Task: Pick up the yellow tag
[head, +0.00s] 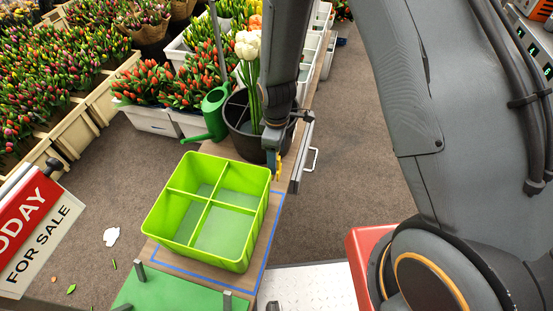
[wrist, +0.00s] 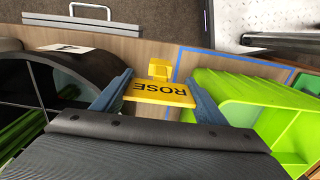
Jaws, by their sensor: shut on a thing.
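The yellow tag (wrist: 160,92), printed with the word ROSE, is held between the two blue-grey fingers of my gripper (wrist: 160,98) in the wrist view. My gripper is shut on it. In the head view my gripper (head: 278,155) hangs at the right edge of the wooden bench, beside the black bucket and behind the green crate. Only a thin yellow sliver of the tag (head: 279,166) shows there. Whether the tag touches the bench is hard to tell.
A lime-green crate (head: 205,155) with four compartments stands inside a blue outline on the bench. A black bucket (head: 240,140) holds white tulips (head: 248,46). A green watering can (head: 212,112) stands beside it. A green mat (head: 175,290) lies in front. A drawer handle (head: 311,160) juts out right.

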